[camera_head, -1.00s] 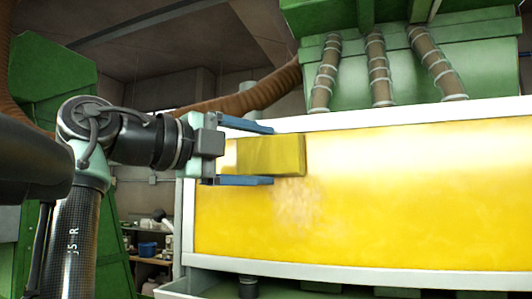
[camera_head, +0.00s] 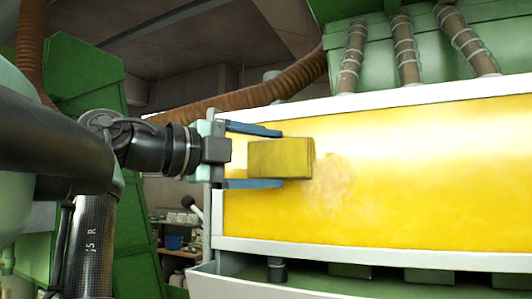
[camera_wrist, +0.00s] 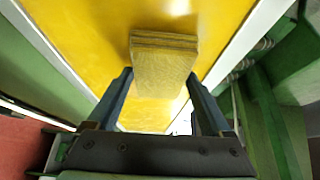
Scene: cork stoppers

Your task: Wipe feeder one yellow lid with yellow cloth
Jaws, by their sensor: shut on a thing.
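The yellow lid (camera_head: 430,175) is a broad, glossy panel in a white frame, facing me in the head view. A pale, dusty smudge (camera_head: 336,185) marks its left part. My gripper (camera_head: 281,158) has its blue fingers shut on the folded yellow cloth (camera_head: 290,160), in front of the lid's left end. The cloth is just left of the smudge. In the wrist view the cloth (camera_wrist: 162,65) sticks out beyond the fingers toward the lid (camera_wrist: 95,30). Whether it touches the lid is hard to tell.
The lid's white frame (camera_head: 370,258) runs around its edges. Ribbed hoses (camera_head: 405,50) rise behind the lid to green machinery. A brown hose (camera_head: 240,100) passes behind my arm. Shelves with small items (camera_head: 180,228) stand in the background at lower left.

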